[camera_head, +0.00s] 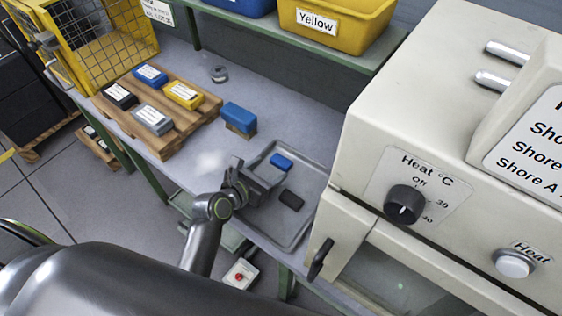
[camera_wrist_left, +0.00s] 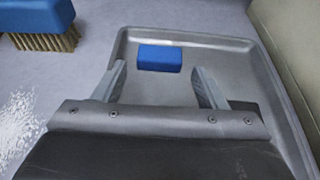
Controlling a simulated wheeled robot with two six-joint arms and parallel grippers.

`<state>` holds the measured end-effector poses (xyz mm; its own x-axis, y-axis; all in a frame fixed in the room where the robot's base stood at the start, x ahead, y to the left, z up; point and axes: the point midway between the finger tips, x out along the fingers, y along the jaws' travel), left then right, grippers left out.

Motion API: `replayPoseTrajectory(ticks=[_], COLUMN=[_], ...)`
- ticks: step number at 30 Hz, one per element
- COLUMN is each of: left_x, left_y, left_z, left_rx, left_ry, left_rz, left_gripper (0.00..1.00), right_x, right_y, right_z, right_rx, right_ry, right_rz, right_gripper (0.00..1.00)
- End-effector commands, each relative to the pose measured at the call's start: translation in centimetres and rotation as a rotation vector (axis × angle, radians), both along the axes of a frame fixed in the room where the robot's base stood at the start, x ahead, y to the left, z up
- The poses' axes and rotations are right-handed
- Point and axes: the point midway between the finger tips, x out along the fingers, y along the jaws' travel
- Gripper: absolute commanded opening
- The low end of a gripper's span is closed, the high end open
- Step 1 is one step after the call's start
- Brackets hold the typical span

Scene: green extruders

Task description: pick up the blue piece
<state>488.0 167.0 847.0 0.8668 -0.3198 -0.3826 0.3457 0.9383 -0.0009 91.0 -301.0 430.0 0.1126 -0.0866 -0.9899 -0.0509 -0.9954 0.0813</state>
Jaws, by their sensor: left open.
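The blue piece (camera_head: 281,162) is a small block lying in the grey tray (camera_head: 322,182) on the bench. In the left wrist view the blue piece (camera_wrist_left: 160,58) lies near the tray's far wall (camera_wrist_left: 190,37), ahead of the gap between my fingers. My left gripper (camera_head: 268,178) is open and empty over the tray's left part, close to the blue piece but not around it. The fingers also show in the left wrist view (camera_wrist_left: 159,82), spread wider than the piece. A dark piece (camera_head: 291,200) lies in the tray nearer the front. My right gripper is not in view.
A blue-topped brush (camera_head: 238,115) stands left of the tray, with white powder (camera_head: 210,162) nearby. A wooden rack (camera_head: 190,122) holds several labelled blocks. The cream heating machine (camera_head: 400,110) stands close on the right. A shelf with a yellow bin (camera_head: 335,25) is behind.

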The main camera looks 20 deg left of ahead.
Motion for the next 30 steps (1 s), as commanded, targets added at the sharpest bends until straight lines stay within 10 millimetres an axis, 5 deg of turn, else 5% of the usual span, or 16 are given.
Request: replayPoseTrajectory(ticks=[9, 19, 27, 30], left_x=[3.6, 4.1, 4.1, 4.1], left_y=[-1.3, -1.5, -1.5, -1.5], left_z=[-1.4, -1.7, -1.7, -1.7], left_rx=[0.001, 0.001, 0.0, 0.0], left_ry=[0.0, 0.0, 0.0, 0.0], left_rz=[0.001, 0.002, 0.001, 0.001], left_gripper=[0.65, 0.65, 0.33, 0.32], right_x=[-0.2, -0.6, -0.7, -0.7], right_y=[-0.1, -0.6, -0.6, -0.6], right_z=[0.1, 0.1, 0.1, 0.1], right_rx=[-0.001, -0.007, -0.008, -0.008], right_ry=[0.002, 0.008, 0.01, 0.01], right_rz=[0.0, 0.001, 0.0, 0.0], right_gripper=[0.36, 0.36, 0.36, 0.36])
